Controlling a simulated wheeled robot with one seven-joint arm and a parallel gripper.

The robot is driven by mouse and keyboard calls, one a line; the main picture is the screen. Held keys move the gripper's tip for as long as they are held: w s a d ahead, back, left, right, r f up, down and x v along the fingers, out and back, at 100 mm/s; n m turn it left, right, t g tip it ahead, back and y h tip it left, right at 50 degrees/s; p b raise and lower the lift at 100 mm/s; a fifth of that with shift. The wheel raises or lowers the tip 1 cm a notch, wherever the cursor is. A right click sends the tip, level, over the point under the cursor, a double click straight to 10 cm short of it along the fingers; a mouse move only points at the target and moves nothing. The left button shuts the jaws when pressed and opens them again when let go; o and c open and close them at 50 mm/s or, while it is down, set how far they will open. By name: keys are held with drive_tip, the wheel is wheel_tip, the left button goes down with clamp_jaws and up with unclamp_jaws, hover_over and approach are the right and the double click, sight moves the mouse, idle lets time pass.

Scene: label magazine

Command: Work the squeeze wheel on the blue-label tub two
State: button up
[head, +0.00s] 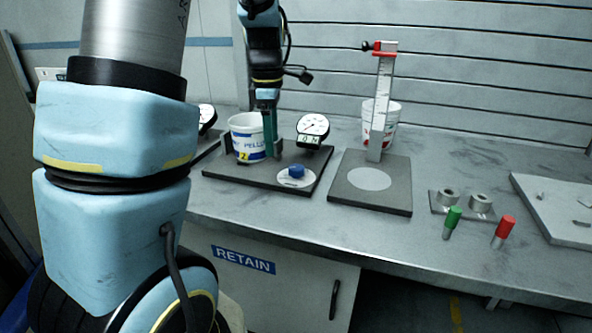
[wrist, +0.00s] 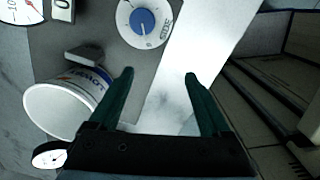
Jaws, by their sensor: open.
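The blue-label tub (head: 241,123), a white open tub marked with a 2, stands on a dark base plate (head: 225,171); in the wrist view the tub (wrist: 52,108) is at the left. A blue knob (head: 296,171), apparently the squeeze wheel, sits on a white dial at the plate's front right. In the wrist view the knob (wrist: 142,21) is at the top, ahead of the fingertips. My gripper (head: 271,150) has green fingers, partly in front of the tub in the head view. In the wrist view my gripper (wrist: 159,76) is open with nothing between its fingers.
A round gauge with a digital readout (head: 312,129) stands behind the knob. To the right, an upright scale post (head: 382,105) with a red top stands before another tub (head: 394,112). Green (head: 452,222) and red (head: 504,231) handled pieces lie near the bench's front.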

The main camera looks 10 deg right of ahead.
sight(296, 167)
drive_tip(key=w+d+r+n, duration=0.1)
drive_tip(key=w+d+n, duration=0.1)
drive_tip(key=d+n, duration=0.35)
drive_tip(key=f, duration=0.7)
drive_tip(key=f+p, duration=0.1)
drive_tip(key=f, duration=0.2)
drive_tip(key=shift+w+d+f, duration=0.1)
drive_tip(key=shift+d+f, duration=0.05)
drive_tip(key=shift+d, duration=0.1)
drive_tip(key=shift+c, duration=0.3)
clamp_jaws()
